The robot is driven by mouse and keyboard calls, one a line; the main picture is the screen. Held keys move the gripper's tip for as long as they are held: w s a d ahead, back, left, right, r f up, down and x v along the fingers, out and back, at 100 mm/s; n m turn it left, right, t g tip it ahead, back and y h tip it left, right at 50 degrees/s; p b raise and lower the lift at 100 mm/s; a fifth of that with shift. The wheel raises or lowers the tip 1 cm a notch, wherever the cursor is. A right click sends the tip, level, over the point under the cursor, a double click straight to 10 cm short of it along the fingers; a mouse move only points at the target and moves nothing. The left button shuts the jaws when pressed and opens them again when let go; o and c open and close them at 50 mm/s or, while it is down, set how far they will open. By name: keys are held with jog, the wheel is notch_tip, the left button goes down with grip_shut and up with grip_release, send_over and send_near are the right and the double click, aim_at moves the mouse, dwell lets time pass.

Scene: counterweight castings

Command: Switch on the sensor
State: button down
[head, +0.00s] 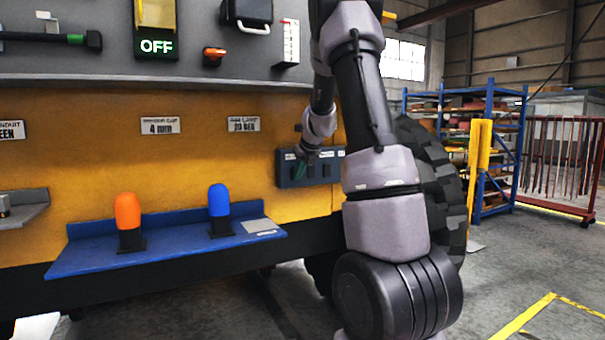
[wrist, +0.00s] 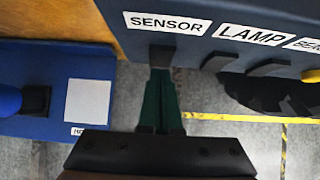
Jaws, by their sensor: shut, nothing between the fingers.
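The switch box (head: 325,169) is a blue-grey panel on the yellow wall, partly behind my arm in the head view. In the wrist view the box (wrist: 185,15) carries the white labels SENSOR (wrist: 167,23), LAMP (wrist: 250,36) and a third cut off by the edge. A dark switch (wrist: 161,56) sits below SENSOR, and another (wrist: 217,62) is below LAMP. My gripper (wrist: 160,74) is shut and empty, its green fingertips right at the SENSOR switch. I cannot tell whether they touch it or which way it is set.
A blue shelf (head: 170,256) holds an orange-capped part (head: 127,211), a blue-capped part (head: 219,201) and a white card (head: 258,226). A display (head: 157,46) above reads OFF. A large tyre (head: 440,180) stands right of the box, behind my arm.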

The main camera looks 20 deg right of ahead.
dwell(0.3)
jog(key=shift+w+f, duration=0.2)
jog(key=shift+w, duration=0.15)
jog(key=shift+r, duration=0.15)
jog(key=shift+r, duration=0.8)
